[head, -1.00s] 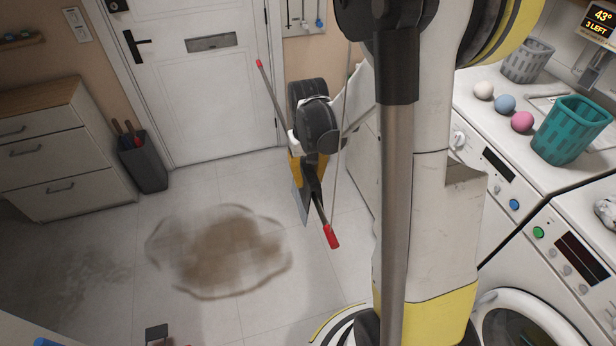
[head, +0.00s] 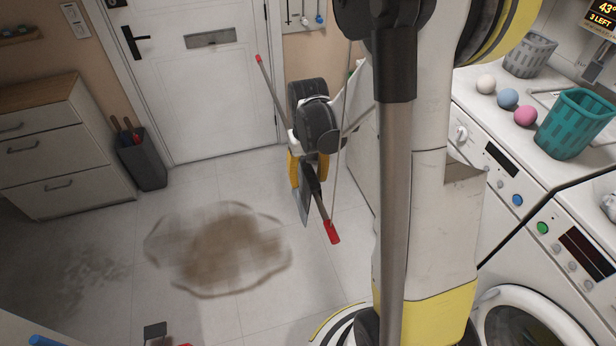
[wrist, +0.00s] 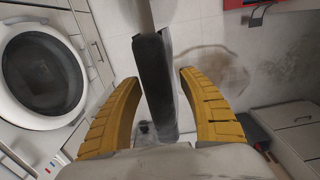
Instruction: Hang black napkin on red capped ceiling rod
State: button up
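The ceiling rod (head: 270,88) slants down across the head view, with a red cap (head: 332,232) at its near end and another at its far end. The black napkin (head: 313,178) lies over the rod near the near cap, with a grey-looking flap hanging below. In the wrist view the napkin (wrist: 154,80) is a long dark strip between my fingers. My gripper (wrist: 160,76) is open, with one yellow finger on each side of the napkin and visible gaps between. In the head view my gripper (head: 308,165) is at the rod, partly hidden by my wrist.
Washing machines (head: 520,325) stand at the right, with a teal basket (head: 572,125) and several balls on top. A drawer unit (head: 50,150) and a dark bin (head: 140,160) stand at the left. The floor between has a brown stain (head: 225,250) and is largely clear.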

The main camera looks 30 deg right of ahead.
jog(key=shift+r, duration=0.1)
notch_tip(320, 180, up, 12)
jog(key=shift+f, duration=0.1)
jog(key=s+a+f+n+t+b, duration=0.3)
jog(key=s+a+f+t+b, duration=0.4)
jog(key=s+a+b, duration=0.3)
jog(key=a+f+b, duration=0.1)
jog(key=a+b, duration=0.2)
jog(key=shift+s+a+f, duration=0.2)
jog(key=shift+s, duration=0.15)
dwell(1.0)
